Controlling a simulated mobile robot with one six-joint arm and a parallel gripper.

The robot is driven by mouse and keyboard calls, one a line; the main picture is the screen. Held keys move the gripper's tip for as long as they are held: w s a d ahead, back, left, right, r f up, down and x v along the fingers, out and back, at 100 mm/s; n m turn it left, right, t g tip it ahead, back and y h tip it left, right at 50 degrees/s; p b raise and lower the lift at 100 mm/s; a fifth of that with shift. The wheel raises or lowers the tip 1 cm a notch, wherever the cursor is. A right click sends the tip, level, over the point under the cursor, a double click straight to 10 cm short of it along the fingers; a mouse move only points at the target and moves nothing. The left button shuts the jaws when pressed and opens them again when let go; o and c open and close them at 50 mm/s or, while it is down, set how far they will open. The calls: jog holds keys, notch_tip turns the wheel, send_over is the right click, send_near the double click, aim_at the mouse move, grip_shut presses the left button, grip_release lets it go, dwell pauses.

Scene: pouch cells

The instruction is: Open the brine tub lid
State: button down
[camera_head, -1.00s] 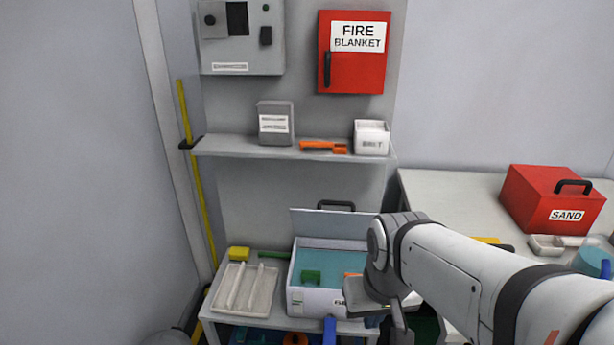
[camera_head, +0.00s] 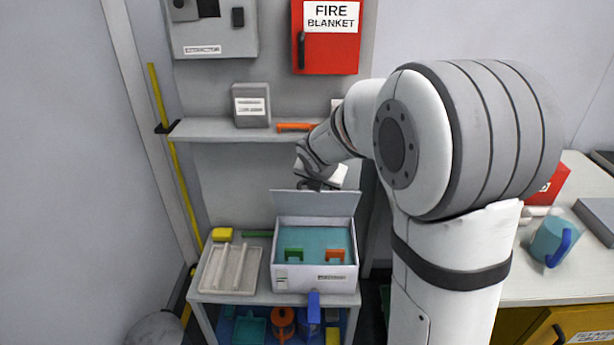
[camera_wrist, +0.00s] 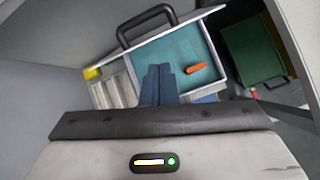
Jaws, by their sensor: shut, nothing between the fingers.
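The brine tub (camera_head: 345,285) is a white box with a teal inside, standing on the low bench. Its pale grey lid (camera_head: 315,203) stands raised along the back edge, so the tub is open. A green piece (camera_head: 293,254) and an orange piece (camera_head: 334,256) show inside. My gripper (camera_head: 313,184) is just above the lid's top edge in the head view. In the wrist view my dark blue fingers (camera_wrist: 158,82) are together and empty, with the lid's black handle (camera_wrist: 125,38) beyond them. I cannot tell whether the gripper touches the lid.
A pale divided tray (camera_head: 232,268) and a yellow block (camera_head: 222,234) lie left of the tub. A wall shelf (camera_head: 200,130) is above, with a grey box (camera_head: 251,105). My arm blocks much of the right side.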

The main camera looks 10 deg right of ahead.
aim_at(313, 193)
jog(key=w+f+n+b, duration=0.1)
jog(key=w+f, duration=0.1)
jog(key=w, duration=0.1)
jog(key=w+f+n, duration=0.1)
jog(key=w+f, duration=0.2)
jog(key=w+f+n+b, duration=0.1)
jog(key=w+f+n, duration=0.1)
jog(key=w+f, duration=0.1)
jog(key=shift+w+f+t+b, duration=0.1)
jog(key=shift+w+t+b, duration=0.2)
jog(key=shift+w, duration=0.05)
jog(key=w+r+p, duration=0.1)
jog(key=p, duration=0.1)
jog(key=shift+w+d+r+p, duration=0.1)
jog(key=shift+d+p, duration=0.05)
jog(key=shift+p, duration=0.15)
jog(key=shift+w+d+r+p, duration=0.15)
jog(key=shift+w+p, duration=0.25)
jog(key=shift+p, duration=0.2)
jog(key=shift+w+d+r+p, duration=0.1)
jog(key=shift+w+p, duration=0.25)
jog(key=shift+p, duration=0.2)
jog(key=shift+w+f+p, duration=0.1)
jog(key=shift+w+p, duration=0.5)
